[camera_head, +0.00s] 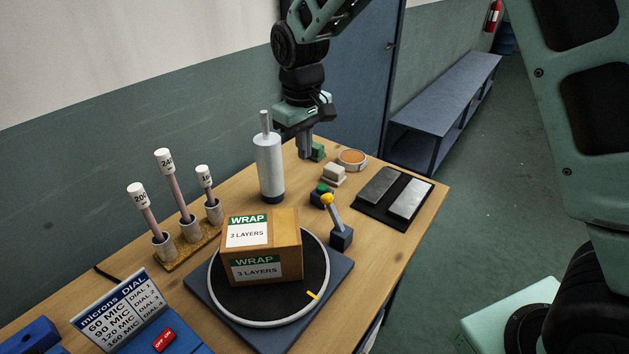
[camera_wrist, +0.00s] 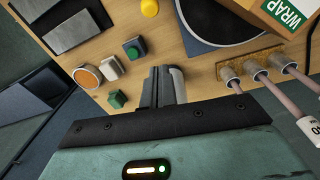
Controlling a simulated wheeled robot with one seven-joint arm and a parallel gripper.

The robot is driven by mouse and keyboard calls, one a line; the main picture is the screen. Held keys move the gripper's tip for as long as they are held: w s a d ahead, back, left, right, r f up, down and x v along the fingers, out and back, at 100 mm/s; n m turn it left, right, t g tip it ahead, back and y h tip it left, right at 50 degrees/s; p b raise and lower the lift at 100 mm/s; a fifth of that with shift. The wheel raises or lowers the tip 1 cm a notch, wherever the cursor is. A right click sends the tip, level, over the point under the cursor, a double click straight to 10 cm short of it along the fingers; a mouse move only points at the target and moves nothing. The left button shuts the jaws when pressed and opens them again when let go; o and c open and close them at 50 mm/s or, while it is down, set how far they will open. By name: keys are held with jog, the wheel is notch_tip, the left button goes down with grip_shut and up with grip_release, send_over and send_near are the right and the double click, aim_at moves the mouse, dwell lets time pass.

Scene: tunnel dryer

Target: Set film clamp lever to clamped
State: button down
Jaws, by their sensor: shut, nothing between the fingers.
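A lever with a yellow knob (camera_head: 327,199) and a grey shaft stands on a small dark blue base (camera_head: 341,238), right of the turntable. Its shaft leans to the left in the head view. I see no label on it and cannot tell which setting it is at. Its yellow knob also shows at the top edge of the wrist view (camera_wrist: 149,8), with the shaft and base not clear there. My gripper (camera_head: 304,155) is shut and empty, pointing down over the far end of the table. It is apart from the lever, beyond it. Its fingers show in the wrist view (camera_wrist: 160,88).
A turntable (camera_head: 321,262) carries a carton (camera_head: 283,244). A grey roll (camera_head: 269,165) stands upright close left of my gripper. A green-button box (camera_head: 320,194), a cream block (camera_head: 333,174), an orange-filled ring (camera_head: 352,158) and a dark tray (camera_head: 372,214) lie nearby. Tubes in cups (camera_head: 182,215) stand left.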

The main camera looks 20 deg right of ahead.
aim_at(334, 214)
jog(key=shift+f, duration=0.1)
jog(key=s+d+f+p, duration=0.2)
jog(key=s+f+p, duration=0.1)
jog(key=f, duration=0.5)
jog(key=shift+f+p, duration=0.3)
jog(key=shift+p, duration=0.25)
